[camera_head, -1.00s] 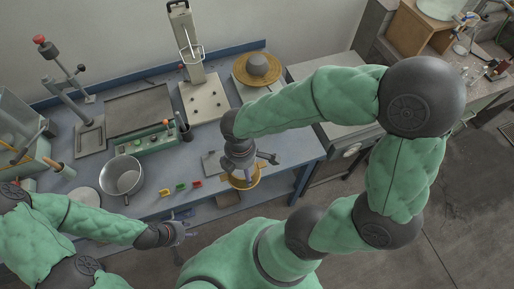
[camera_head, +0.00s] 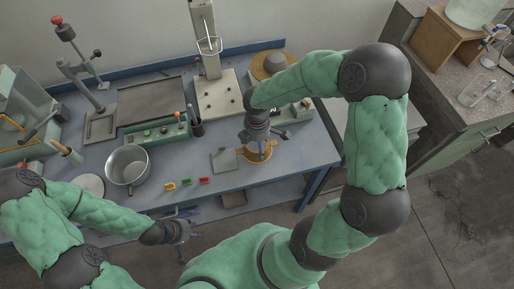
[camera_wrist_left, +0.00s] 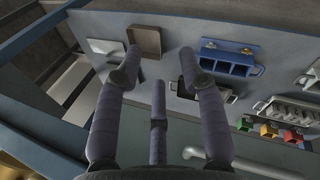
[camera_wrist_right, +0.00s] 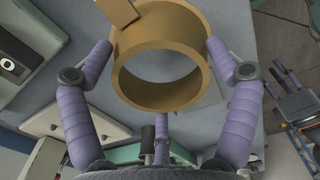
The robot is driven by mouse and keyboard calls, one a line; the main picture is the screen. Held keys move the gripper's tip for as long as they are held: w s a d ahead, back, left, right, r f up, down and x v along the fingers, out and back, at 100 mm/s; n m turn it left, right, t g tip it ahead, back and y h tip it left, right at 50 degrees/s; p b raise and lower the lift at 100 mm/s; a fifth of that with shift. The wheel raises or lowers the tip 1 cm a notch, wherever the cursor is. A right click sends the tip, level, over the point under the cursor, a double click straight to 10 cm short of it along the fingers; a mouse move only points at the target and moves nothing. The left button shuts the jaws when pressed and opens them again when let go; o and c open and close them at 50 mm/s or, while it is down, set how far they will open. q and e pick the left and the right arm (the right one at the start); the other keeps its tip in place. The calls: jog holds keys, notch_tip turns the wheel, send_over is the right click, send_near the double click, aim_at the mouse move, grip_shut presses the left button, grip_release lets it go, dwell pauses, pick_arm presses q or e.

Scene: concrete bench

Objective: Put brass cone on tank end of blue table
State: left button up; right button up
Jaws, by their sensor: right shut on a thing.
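The brass cone (camera_wrist_right: 205,75) shows in the right wrist view as a wide hollow brass ring between the fingers, with a flat tab at its upper left. My right gripper (camera_head: 262,146) is shut on it, over the right part of the blue table (camera_head: 290,185). The brass cone (camera_head: 258,154) is partly hidden by the gripper in the head view, and I cannot tell whether it touches the table. My left gripper (camera_head: 190,232) is open and empty, near the table's front edge. A pale green glass-fronted case (camera_head: 22,100), possibly the tank, stands at the left end.
A metal pot (camera_head: 127,167), coloured blocks (camera_head: 187,182), a grey plate (camera_head: 224,160), a green control box (camera_head: 155,134) and a lever press (camera_head: 98,110) stand on the table. A round stand (camera_head: 268,66) is at the back. The front right strip looks clear.

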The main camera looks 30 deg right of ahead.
jog(key=shift+f+b, duration=0.6)
jog(key=shift+f, duration=0.95)
jog(key=shift+f, duration=0.2)
jog(key=o, duration=1.1)
notch_tip(320, 180, up, 12)
jog(key=p, duration=0.4)
jog(key=shift+r, duration=0.15)
